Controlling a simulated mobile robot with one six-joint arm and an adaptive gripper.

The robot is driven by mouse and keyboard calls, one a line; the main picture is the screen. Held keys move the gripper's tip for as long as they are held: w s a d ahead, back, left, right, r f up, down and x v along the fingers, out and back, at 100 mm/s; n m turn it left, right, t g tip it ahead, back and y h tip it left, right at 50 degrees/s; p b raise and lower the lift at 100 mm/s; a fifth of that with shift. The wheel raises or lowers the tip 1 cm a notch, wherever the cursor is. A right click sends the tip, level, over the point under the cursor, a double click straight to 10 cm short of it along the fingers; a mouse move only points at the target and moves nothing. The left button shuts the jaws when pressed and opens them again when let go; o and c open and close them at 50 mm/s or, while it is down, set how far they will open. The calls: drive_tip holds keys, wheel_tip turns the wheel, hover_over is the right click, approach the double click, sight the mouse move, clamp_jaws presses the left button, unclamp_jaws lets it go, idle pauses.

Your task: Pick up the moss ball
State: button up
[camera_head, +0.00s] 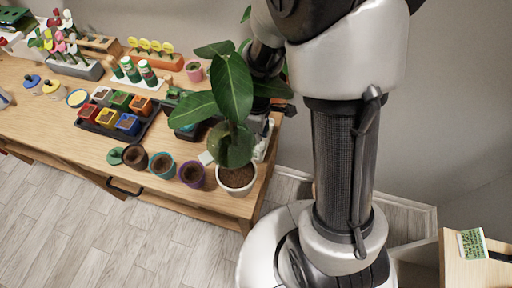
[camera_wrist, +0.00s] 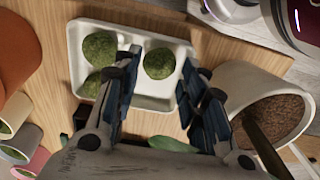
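In the wrist view, three round green moss balls lie in a white tray (camera_wrist: 76,62): one at the upper left (camera_wrist: 100,46), one at the right (camera_wrist: 159,63), and one at the lower left (camera_wrist: 93,86), partly covered by my left finger. My gripper (camera_wrist: 160,78) is open, its two blue-padded fingers spread over the tray. The right moss ball shows in the gap between the fingertips, and nothing is held. In the head view my gripper is mostly hidden behind a large-leaved plant (camera_head: 231,90), and I cannot make out the moss balls there.
A white pot with soil (camera_wrist: 272,110) stands close to my right finger in the wrist view. An orange pot (camera_wrist: 14,60) and smaller pots are at the left. In the head view, a black tray of colored pots (camera_head: 86,123) and several loose pots fill the wooden table (camera_head: 50,128).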

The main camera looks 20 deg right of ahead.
wheel_tip(320, 180, down, 3)
drive_tip(key=shift+w+b, duration=0.1)
drive_tip(key=shift+b, duration=0.3)
drive_tip(key=shift+r, duration=0.1)
drive_tip(key=c, duration=0.4)
wheel_tip(320, 180, up, 20)
drive_tip(key=p, duration=0.7)
drive_tip(key=shift+c, duration=0.2)
